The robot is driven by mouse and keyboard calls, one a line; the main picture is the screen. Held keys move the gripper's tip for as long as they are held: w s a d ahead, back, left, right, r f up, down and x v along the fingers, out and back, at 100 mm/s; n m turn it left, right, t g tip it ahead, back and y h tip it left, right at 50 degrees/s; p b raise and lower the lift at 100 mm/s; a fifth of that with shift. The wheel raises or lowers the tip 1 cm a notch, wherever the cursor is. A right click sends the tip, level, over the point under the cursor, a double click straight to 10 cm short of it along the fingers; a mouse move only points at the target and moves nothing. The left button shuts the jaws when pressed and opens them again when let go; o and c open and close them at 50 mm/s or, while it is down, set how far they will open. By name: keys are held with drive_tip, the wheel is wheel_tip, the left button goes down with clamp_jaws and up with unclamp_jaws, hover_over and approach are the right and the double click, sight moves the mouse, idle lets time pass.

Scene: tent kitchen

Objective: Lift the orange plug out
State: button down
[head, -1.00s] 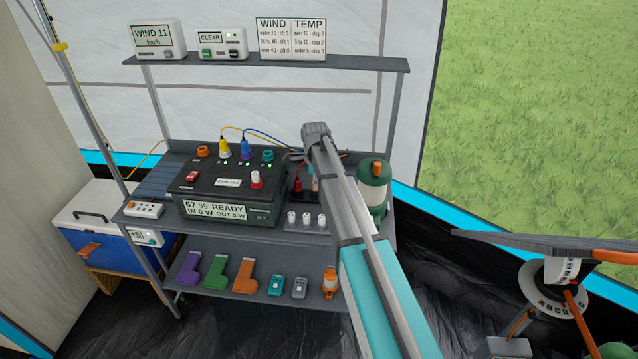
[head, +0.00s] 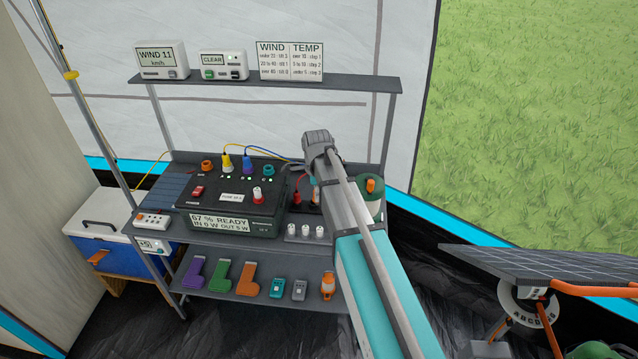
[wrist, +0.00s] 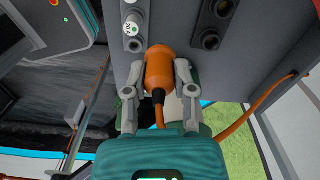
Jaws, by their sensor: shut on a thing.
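In the wrist view my gripper (wrist: 160,70) is shut on the orange plug (wrist: 158,72), with one finger on each side of its body. The plug's black collar and orange cable (wrist: 160,115) point back towards my palm. Its far end lies against or in front of the grey panel (wrist: 185,60); whether its tip is in a socket cannot be told. In the head view my arm hides most of the gripper and the plug.
Dark sockets (wrist: 210,40) sit right of the plug. In the head view a black power station (head: 235,200) stands on the shelf, carrying yellow (head: 227,163) and blue (head: 247,163) plugs. A solar panel (head: 540,262) stands right.

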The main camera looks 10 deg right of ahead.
drive_tip(key=shift+s+a+r+p, duration=0.1)
drive_tip(key=shift+s+r+p, duration=0.15)
drive_tip(key=shift+s, duration=0.45)
drive_tip(key=shift+s+r+p, duration=0.2)
drive_tip(key=shift+s+r, duration=0.2)
drive_tip(key=shift+s, duration=0.35)
drive_tip(key=shift+s+a+r+p, duration=0.1)
drive_tip(key=shift+s+r+p, duration=0.15)
drive_tip(key=shift+s, duration=0.45)
drive_tip(key=shift+d+r, duration=0.1)
